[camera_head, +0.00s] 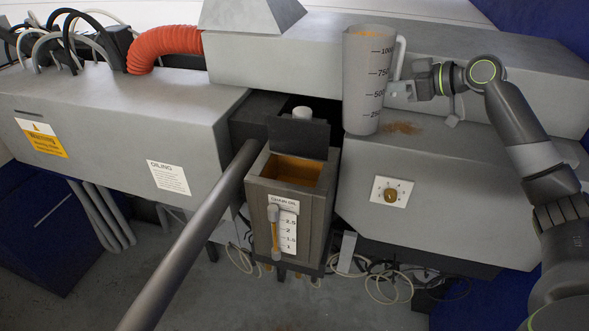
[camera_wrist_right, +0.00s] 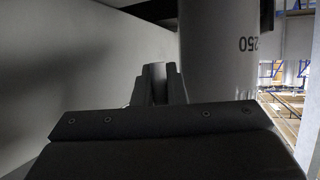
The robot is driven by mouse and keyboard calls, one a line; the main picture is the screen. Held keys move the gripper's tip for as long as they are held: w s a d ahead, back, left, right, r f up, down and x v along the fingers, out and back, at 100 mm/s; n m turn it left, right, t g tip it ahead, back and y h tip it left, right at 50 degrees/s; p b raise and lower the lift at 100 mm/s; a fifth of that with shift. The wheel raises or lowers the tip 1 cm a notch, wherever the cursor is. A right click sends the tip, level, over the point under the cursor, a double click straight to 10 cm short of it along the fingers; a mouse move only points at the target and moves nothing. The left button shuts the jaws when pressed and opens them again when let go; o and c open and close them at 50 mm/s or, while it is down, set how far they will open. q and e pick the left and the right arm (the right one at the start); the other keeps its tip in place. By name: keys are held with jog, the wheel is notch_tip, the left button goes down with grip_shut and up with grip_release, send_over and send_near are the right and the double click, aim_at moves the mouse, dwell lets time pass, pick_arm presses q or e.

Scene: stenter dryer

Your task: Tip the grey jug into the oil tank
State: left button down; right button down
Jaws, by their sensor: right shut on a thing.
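The grey jug (camera_head: 362,85) stands upright, with volume marks on its side and orange-brown oil showing near its rim. It is on or just above the grey housing; I cannot tell which. My right gripper (camera_head: 403,90) is shut on its handle (camera_head: 399,58) from the right. In the right wrist view the jug's wall (camera_wrist_right: 220,50) rises beyond my right gripper (camera_wrist_right: 155,75). The oil tank (camera_head: 258,209) is below and left of the jug, with its dark lid (camera_head: 298,137) up and amber oil inside. A level gauge (camera_head: 286,230) is on its front. My left gripper is not in view.
A thick grey bar (camera_head: 195,235) runs diagonally up to the tank's left side. A brown spill (camera_head: 402,128) lies right of the jug. A knob (camera_head: 391,195) is on the right housing (camera_head: 450,200). Loose cables (camera_head: 385,280) lie below.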

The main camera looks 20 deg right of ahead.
jog(key=shift+r, duration=0.2)
notch_tip(320, 180, up, 5)
jog(key=p, duration=0.3)
jog(key=shift+f, duration=0.1)
dwell(0.3)
